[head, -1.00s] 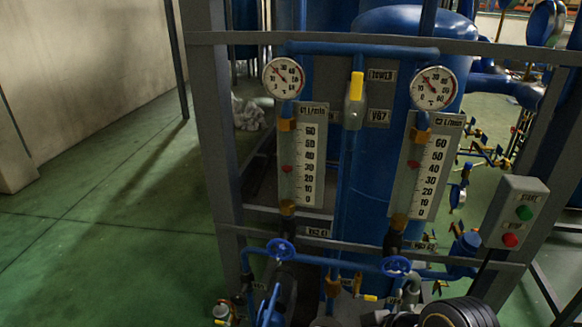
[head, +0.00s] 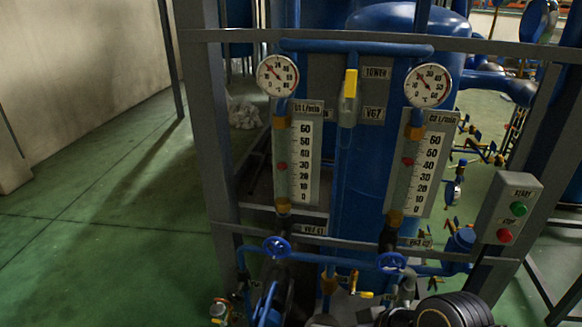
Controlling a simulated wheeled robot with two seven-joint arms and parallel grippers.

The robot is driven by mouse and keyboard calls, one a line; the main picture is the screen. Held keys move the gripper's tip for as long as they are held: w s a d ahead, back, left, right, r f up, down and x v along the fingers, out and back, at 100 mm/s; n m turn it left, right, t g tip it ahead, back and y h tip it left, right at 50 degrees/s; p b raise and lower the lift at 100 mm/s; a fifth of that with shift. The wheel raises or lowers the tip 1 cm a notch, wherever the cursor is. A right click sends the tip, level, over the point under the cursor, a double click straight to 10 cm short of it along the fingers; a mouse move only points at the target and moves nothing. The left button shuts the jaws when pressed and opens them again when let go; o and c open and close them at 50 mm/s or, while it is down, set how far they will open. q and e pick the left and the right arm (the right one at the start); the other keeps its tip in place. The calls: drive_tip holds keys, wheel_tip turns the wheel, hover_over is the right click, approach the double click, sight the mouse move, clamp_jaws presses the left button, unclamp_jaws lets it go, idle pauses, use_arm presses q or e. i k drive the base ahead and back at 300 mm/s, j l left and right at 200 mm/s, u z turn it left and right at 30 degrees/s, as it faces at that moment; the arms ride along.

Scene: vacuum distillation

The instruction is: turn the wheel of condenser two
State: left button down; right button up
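The condenser two wheel is a small blue handwheel (head: 391,263) low on the right, under the C2 flow meter (head: 421,165) and near a partly hidden tag. A matching blue handwheel (head: 277,247) sits to its left under the C1 flow meter (head: 298,155). Both wheels are by the blue horizontal pipe at the front of the rig. I see no gripper clearly at either wheel. Dark shapes at the bottom edge are cut off, and I cannot make out any fingers among them.
Two round gauges (head: 277,75) (head: 428,85) sit above the flow meters. A yellow-handled valve (head: 350,84) stands between them. A start-stop box (head: 508,208) is at the right. Grey frame bars cross the rig. A black ribbed body (head: 455,309) is below the right wheel. Green floor (head: 100,240) is open at left.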

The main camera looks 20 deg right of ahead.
sight(390, 262)
drive_tip(key=z, duration=1.65)
